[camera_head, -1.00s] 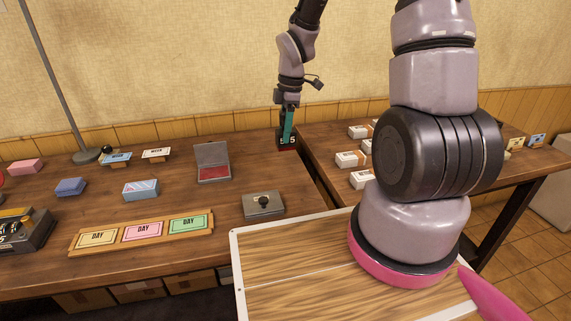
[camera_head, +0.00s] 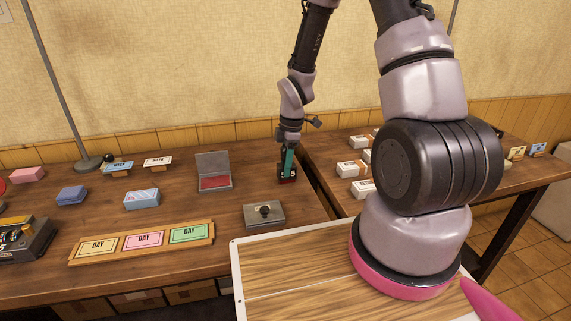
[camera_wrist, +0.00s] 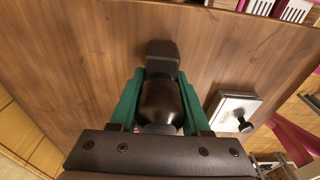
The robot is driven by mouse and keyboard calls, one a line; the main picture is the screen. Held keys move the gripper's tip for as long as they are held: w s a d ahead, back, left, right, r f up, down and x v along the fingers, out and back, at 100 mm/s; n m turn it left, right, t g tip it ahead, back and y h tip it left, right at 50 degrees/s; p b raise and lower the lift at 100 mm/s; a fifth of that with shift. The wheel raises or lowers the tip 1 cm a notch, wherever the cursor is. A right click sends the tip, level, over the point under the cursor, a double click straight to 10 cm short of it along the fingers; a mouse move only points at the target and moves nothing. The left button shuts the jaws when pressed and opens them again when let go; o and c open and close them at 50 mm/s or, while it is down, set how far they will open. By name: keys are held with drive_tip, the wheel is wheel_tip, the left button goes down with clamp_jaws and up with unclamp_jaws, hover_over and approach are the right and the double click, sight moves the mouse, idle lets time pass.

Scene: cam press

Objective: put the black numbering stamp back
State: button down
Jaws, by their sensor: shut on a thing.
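The black numbering stamp (camera_wrist: 160,96) is held between the green fingers of my gripper (camera_wrist: 160,108), seen from above in the wrist view. In the head view my gripper (camera_head: 288,162) shows at the right side of the left table, with the stamp (camera_head: 287,178) below it, upright. The stamp has a dark red lower part with pale digits. Whether its base touches the table cannot be told.
A grey metal box with a black knob (camera_head: 264,214) stands nearer, left of the stamp. An open red ink pad (camera_head: 214,183) is further left. A wooden tray (camera_head: 142,254) holds DAY cards. A dark machine (camera_head: 22,238) sits at the left edge. White boxes (camera_head: 352,168) stand on the right table.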

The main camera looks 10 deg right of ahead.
drive_tip(key=shift+c, duration=1.8)
unclamp_jaws()
drive_tip(key=r, duration=0.4)
drive_tip(key=d+r, duration=0.1)
drive_tip(key=r, duration=0.7)
drive_tip(key=shift+d+r, duration=0.2)
drive_tip(key=shift+d, duration=0.1)
drive_tip(key=s+d+r+m+t, duration=0.2)
drive_tip(key=s+r+m+t, duration=0.1)
drive_tip(key=s+r+m, duration=0.5)
drive_tip(key=s+d+r+m+t, duration=0.2)
drive_tip(key=s+r+m+t, duration=0.2)
drive_tip(key=s+r+m, duration=0.5)
wheel_tip(320, 180, up, 9)
drive_tip(key=m, duration=0.5)
drive_tip(key=shift+d+y, duration=0.3)
drive_tip(key=shift+f, duration=0.1)
